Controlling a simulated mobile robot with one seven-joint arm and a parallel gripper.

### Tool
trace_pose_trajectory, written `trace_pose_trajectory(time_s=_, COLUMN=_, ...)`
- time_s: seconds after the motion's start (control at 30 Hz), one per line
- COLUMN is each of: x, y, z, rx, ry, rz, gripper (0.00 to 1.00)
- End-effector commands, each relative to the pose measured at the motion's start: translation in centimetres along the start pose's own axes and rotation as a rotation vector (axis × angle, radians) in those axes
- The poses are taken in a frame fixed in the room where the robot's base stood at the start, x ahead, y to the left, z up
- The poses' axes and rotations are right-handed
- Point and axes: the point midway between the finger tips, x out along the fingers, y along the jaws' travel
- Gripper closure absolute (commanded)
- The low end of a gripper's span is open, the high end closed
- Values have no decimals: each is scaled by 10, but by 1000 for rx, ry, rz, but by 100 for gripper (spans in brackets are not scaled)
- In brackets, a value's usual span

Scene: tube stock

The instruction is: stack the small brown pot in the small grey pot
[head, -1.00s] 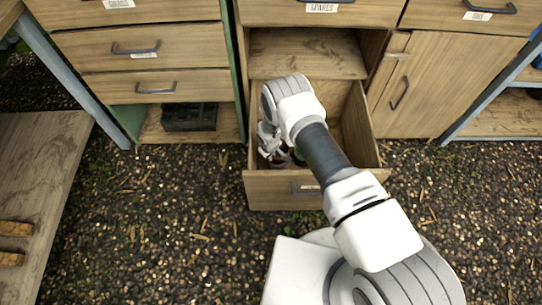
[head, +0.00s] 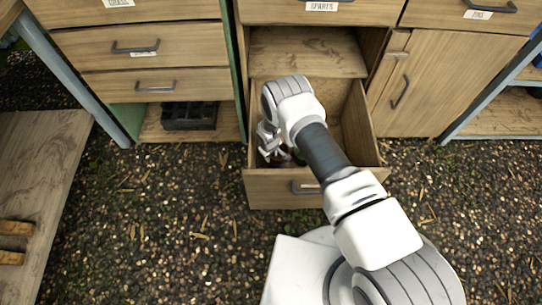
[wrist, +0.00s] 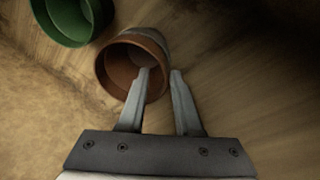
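In the wrist view a small brown pot (wrist: 118,72) shows its open mouth, with a grey band of the small grey pot (wrist: 152,37) along its far upper right side. The brown pot appears to sit in the grey one, but how deep I cannot tell. My gripper (wrist: 161,72) is open, its fingers apart. The left finger overlaps the brown pot's mouth, and the right finger is just outside its right rim. Whether either touches is unclear. In the head view my gripper (head: 272,152) is down inside the open drawer, and my arm hides most of its contents.
A green pot (wrist: 72,22) lies at the upper left in the wrist view, close to the brown pot. The open drawer (head: 270,190) has walls around my gripper. The drawer floor to the right in the wrist view is bare.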

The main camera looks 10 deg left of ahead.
Motion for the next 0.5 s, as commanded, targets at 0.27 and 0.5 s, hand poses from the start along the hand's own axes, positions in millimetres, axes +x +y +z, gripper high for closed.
trace_pose_trajectory(time_s=0.27, x=-61, y=2, z=-2, rx=-2, ry=1, rz=1, gripper=67)
trace_pose_trajectory(time_s=0.5, x=-108, y=2, z=-1, rx=-1, ry=0, rz=1, gripper=67)
